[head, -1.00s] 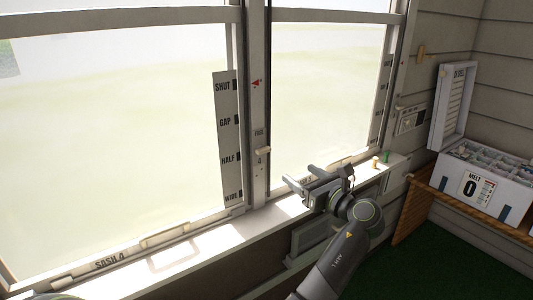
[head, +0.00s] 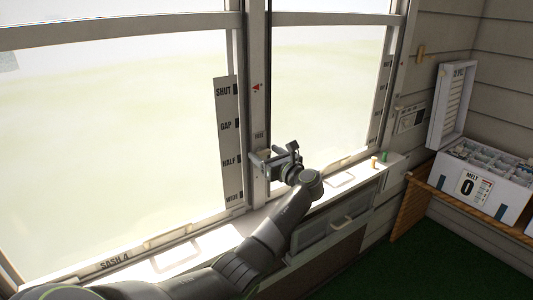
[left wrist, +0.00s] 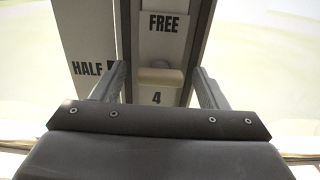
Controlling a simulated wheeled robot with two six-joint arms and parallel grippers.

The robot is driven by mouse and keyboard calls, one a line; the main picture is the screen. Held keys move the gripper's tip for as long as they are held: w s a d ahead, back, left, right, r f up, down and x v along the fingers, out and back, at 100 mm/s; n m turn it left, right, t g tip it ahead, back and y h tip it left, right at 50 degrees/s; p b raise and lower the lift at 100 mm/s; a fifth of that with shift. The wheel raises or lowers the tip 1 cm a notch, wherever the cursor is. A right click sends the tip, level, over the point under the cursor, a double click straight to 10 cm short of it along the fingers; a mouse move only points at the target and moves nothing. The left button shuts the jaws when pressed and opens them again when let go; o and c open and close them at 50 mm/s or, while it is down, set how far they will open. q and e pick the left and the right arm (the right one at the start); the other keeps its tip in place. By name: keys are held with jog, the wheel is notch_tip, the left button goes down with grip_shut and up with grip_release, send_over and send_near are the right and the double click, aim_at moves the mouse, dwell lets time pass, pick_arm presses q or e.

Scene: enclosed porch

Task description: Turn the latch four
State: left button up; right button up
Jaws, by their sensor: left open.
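Latch four (left wrist: 160,77) is a small cream bar lying crosswise on the window post, under the label FREE (left wrist: 163,23) and above the number 4. My left gripper (left wrist: 156,83) is open, with one finger on each side of the latch in the left wrist view. I see gaps between the fingers and the latch there; whether a finger touches it I cannot tell. In the head view my left gripper (head: 263,161) is at the post and mostly covers the latch. My right gripper is not in view.
The scale board (head: 227,143) marked SHUT, GAP, HALF and WIDE stands left of the post. The sill (head: 215,245) runs below. A yellow and a green peg (head: 385,156) stand at its right end. A white box (head: 490,187) sits on a shelf at right.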

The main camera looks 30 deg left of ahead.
pick_arm(q)
jog(key=c, duration=1)
